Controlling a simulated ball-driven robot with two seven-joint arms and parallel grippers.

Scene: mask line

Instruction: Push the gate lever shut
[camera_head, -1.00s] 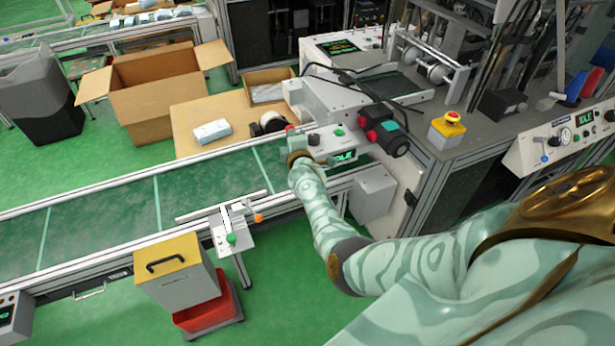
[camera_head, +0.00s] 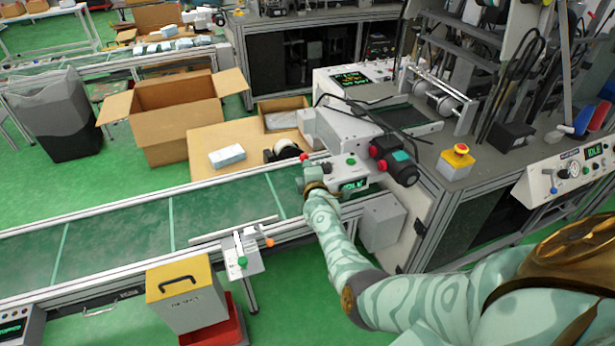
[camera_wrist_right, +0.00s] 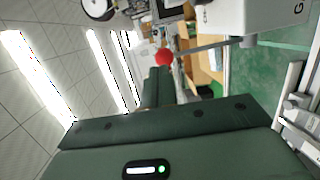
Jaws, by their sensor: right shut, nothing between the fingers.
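A lever with a red ball knob (camera_head: 303,157) stands at the left end of the white control box (camera_head: 346,169) over the conveyor. The right wrist view shows the red ball (camera_wrist_right: 165,57) on a thin grey rod. My right gripper (camera_head: 307,174) is shut and empty, close to the knob; its dark green fingers (camera_wrist_right: 156,85) point towards the ball. I cannot tell whether they touch. A second fitting, a white bracket (camera_head: 240,252) with an orange-tipped handle (camera_head: 268,242), sits on the conveyor's near edge. Which one is the gate lever is unclear. My left gripper is out of view.
The green conveyor (camera_head: 120,233) runs to the left. A yellow-topped bin (camera_head: 183,283) stands in front of it. Behind it are an open carton (camera_head: 175,115) and a table with a white pack (camera_head: 227,156). The machine's emergency stop (camera_head: 459,155) is at right.

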